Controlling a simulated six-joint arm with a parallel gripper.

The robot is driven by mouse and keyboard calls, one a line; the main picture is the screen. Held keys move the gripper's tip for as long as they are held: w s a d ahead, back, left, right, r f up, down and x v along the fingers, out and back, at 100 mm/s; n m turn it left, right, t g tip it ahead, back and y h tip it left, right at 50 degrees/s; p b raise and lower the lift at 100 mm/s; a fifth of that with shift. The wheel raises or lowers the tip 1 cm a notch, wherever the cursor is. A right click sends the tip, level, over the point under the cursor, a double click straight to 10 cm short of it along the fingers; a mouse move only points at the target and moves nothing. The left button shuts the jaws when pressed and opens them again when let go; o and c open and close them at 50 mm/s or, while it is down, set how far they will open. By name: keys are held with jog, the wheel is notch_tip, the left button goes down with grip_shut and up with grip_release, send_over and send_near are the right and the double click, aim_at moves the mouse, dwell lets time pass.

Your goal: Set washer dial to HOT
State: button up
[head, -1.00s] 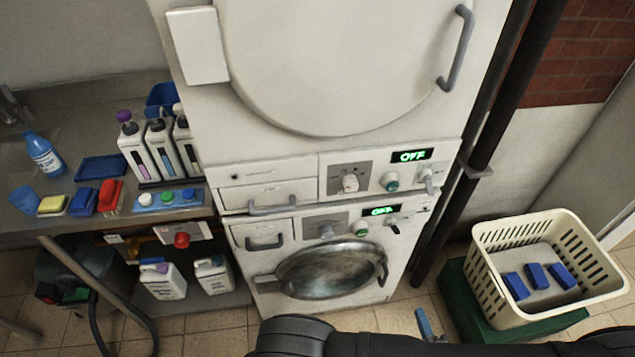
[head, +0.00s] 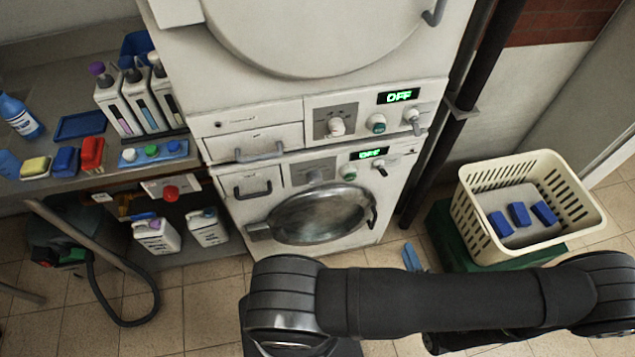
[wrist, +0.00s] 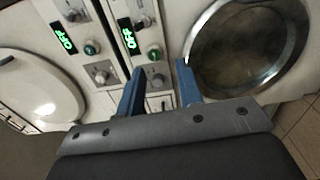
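The washer is the lower machine, with a round glass door (head: 320,214) and a control panel above it. Its dial (head: 316,175) is at the panel's left; in the wrist view, turned sideways, the dial (wrist: 155,78) appears between my blue fingers. The washer display (head: 369,153) is lit green and reads OFF. A green button (head: 348,172) is beside it. My gripper (wrist: 160,68) is open, its fingers apart and empty, facing the panel; contact with the dial cannot be told. In the head view only a blue finger part (head: 411,258) shows beside my dark arm.
The upper machine has a similar panel with its own dial (head: 337,126) and an OFF display (head: 398,96). Drawer handles (head: 253,187) stick out left of the panels. A cream basket (head: 468,215) stands at right; bottles (head: 118,105) and cleaning items are on the left counter.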

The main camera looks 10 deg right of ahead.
jog(key=o, duration=0.3)
jog(key=shift+w+a+r+n, duration=0.1)
jog(key=shift+w+a+n, duration=0.15)
jog(key=shift+n, duration=0.55)
jog(key=shift+o, duration=0.8)
jog(key=shift+w+a+r+n+y, duration=0.2)
jog(key=shift+w+n+y, duration=0.1)
jog(key=shift+n, duration=0.6)
jog(key=m+g+y, duration=0.1)
jog(key=m+y, duration=0.5)
jog(key=m, duration=2.9)
send_near(317, 182)
jog(key=x, duration=0.9)
jog(key=shift+d, duration=0.1)
jog(key=shift+s, duration=0.1)
jog(key=shift+m, duration=0.3)
jog(key=c, duration=1)
